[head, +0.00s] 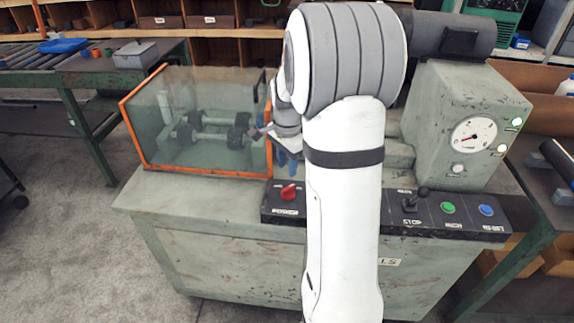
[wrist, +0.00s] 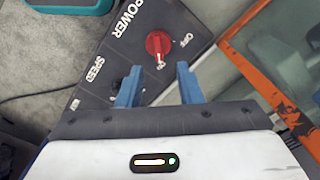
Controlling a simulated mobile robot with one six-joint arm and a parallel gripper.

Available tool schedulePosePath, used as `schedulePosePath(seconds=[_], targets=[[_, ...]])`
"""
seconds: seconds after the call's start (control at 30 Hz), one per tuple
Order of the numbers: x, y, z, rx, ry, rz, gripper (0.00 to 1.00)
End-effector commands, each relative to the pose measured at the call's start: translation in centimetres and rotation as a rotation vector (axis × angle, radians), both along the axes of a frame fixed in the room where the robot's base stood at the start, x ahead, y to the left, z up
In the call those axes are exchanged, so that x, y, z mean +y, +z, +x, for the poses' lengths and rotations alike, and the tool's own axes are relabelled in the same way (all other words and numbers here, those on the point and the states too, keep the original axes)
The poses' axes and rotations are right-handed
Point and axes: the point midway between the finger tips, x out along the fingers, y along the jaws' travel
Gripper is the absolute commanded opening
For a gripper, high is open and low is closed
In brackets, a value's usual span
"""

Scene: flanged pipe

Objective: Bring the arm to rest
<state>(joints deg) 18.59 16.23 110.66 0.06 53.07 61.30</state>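My arm (head: 343,200) stands in front of the machine in the head view, its thick grey-banded joint at the top. My gripper (head: 287,160) hangs at the arm's left side, above the control panel, and is partly hidden by it. In the wrist view my gripper (wrist: 158,75) has two blue fingers spread apart, with nothing between them. The red POWER knob (head: 288,193) is just below the gripper in the head view. I cannot tell whether the fingers touch anything.
An orange-framed glass guard (head: 195,173) stands left of the gripper, close to it in the wrist view (wrist: 265,70). A gauge box (head: 470,125) stands right of my arm. The panel holds a black lever (head: 422,192), a green button (head: 448,208) and a blue button (head: 486,210).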

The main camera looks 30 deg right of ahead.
Motion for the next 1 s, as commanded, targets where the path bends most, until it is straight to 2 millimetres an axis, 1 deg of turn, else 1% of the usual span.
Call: schedulePosePath(seconds=[0.3, 0.37, 0.47, 0.57, 0.7, 0.77, 0.8, 0.9, 1.0], targets=[[-0.1, 0.0, 0.0, 0.0, -0.001, 0.0, 0.33], [0.6, 0.7, -0.5, -0.009, 0.04, -0.004, 0.33], [2.6, 2.4, -2.0, -0.031, 0.172, -0.012, 0.33], [5.3, 4.4, -4.5, -0.06, 0.364, -0.027, 0.33], [8.8, 6.5, -8.7, -0.099, 0.656, -0.055, 0.33], [10.1, 7.1, -10.6, -0.115, 0.779, -0.07, 0.33], [10.9, 7.4, -11.8, -0.126, 0.861, -0.08, 0.33], [12.6, 7.7, -14.8, -0.148, 1.051, -0.105, 0.33], [13.7, 7.8, -17.2, -0.165, 1.206, -0.128, 0.33]])
